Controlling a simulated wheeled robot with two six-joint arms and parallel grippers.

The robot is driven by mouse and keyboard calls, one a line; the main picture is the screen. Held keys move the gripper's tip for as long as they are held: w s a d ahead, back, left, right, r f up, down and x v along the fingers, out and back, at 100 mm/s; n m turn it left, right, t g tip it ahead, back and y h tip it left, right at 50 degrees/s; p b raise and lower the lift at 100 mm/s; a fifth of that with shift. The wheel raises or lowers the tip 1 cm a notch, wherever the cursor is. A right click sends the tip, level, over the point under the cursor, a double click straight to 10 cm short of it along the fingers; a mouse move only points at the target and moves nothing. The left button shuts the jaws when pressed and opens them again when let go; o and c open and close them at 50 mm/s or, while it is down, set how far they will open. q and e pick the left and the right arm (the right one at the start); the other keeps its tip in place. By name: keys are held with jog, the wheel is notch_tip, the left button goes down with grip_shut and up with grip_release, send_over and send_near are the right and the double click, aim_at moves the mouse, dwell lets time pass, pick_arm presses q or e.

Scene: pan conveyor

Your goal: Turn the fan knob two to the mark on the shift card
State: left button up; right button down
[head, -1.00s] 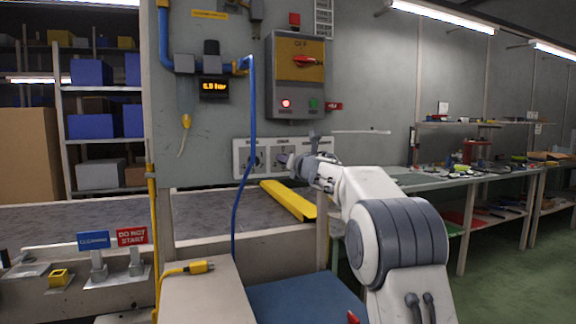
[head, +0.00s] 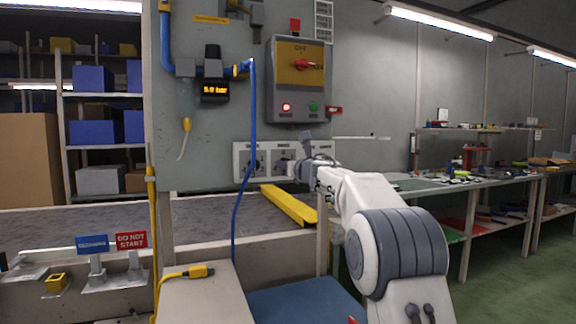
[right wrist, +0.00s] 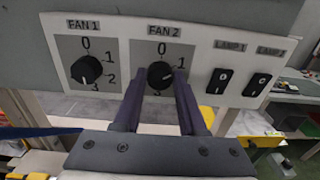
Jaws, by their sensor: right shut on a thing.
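The FAN 2 knob (right wrist: 160,75) is black and round on a grey plate marked 0, 1 and 3, with the 2 hidden. My right gripper (right wrist: 159,77) is shut on this knob, one dark finger on each side. Its white pointer is too small to read surely. In the head view my right gripper (head: 291,168) is at the white switch panel (head: 240,160), and my wrist hides part of it. My left gripper is not in view.
The FAN 1 knob (right wrist: 86,69) is left of my fingers. Two black lamp switches, LAMP 1 (right wrist: 219,81) and another (right wrist: 257,85), are close on the right. A blue hose (head: 246,150) hangs before the panel. A yellow bar (head: 288,206) lies below.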

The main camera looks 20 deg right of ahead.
jog(key=shift+c, duration=2.3)
grip_release()
jog(key=shift+f, duration=0.1)
jog(key=shift+s, duration=0.1)
jog(key=s+b, duration=0.4)
jog(key=s, duration=0.6)
jog(key=shift+s+d, duration=0.15)
jog(key=shift+d, duration=0.05)
